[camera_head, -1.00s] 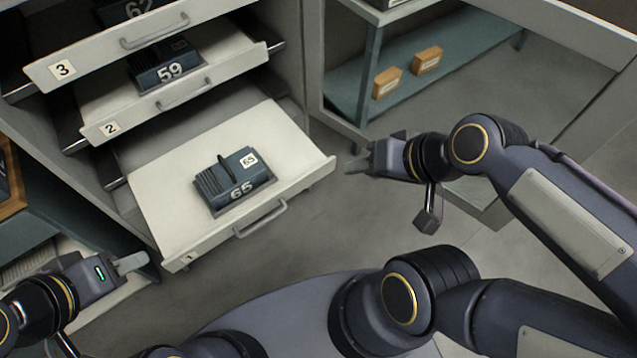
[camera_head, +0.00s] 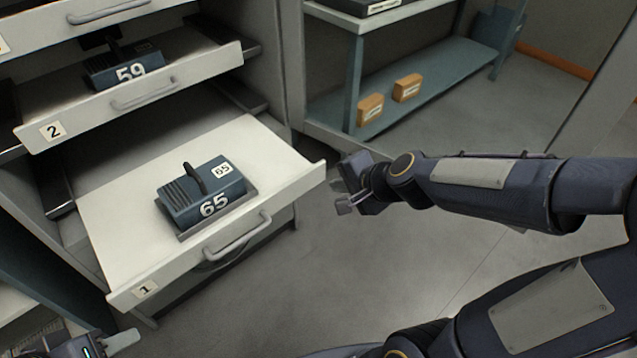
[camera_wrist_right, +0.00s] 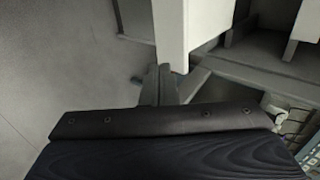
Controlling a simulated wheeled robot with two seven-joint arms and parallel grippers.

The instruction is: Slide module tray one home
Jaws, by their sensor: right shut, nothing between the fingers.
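Module tray one (camera_head: 125,215), marked 1 on its front panel, stands pulled out of the cabinet at the lowest level in the head view. A blue-grey module 65 (camera_head: 178,205) sits on it. Its bar handle (camera_head: 237,240) is free. My right gripper (camera_head: 340,182) is shut and empty, just right of the tray's right front corner, apart from it in the head view. In the right wrist view its fingers (camera_wrist_right: 158,85) are together beside a pale panel edge (camera_wrist_right: 182,45); contact cannot be told. My left gripper (camera_head: 122,343) is partly cut off at the bottom left, its opening unclear.
Tray two (camera_head: 195,72), holding module 59 (camera_head: 110,72), is partly out above tray one. A teal shelf (camera_head: 440,80) with two orange boxes (camera_head: 370,108) stands behind on the right. Open grey floor (camera_head: 400,270) lies in front.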

